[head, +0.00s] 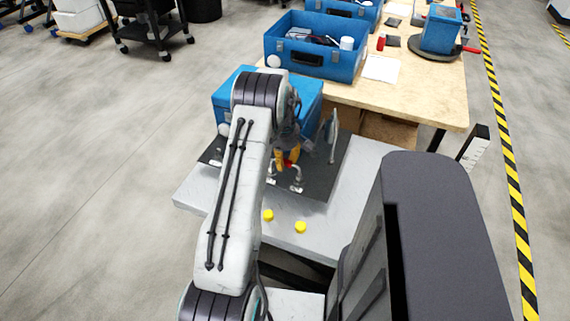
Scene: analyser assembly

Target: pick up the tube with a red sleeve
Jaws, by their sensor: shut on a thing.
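My gripper (287,160) is mostly hidden behind my own white arm, above the dark mat on the light work surface. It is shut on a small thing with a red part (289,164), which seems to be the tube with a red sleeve. The fingers hide most of it, and I cannot tell whether it is clear of what lies below. Silvery metal fittings (297,184) stand on the mat (322,184) close under the gripper.
A blue case (233,102) stands just behind the gripper. An open blue toolbox (312,70) sits on the wooden table (430,98) beyond. Two yellow knobs (300,227) are at the surface's front. Open floor (90,170) lies to the left.

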